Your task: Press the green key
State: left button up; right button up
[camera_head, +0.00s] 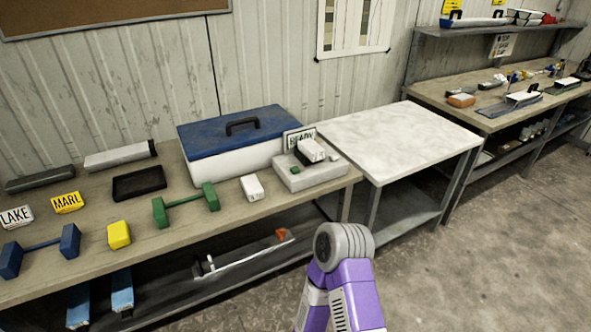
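A light grey box-shaped device (309,176) stands at the right end of the long bench, with a sign reading READY (298,138) behind it. A purple and grey arm link of mine rises at the bottom middle, apart from the device. Neither gripper is in view.
A blue-lidded white cooler (235,164) stands left of the device. A white block (252,188), green dumbbell-shaped rack (186,205), yellow block (119,234) and black tray (139,183) lie along the bench. A bare white-topped table (400,138) stands to the right.

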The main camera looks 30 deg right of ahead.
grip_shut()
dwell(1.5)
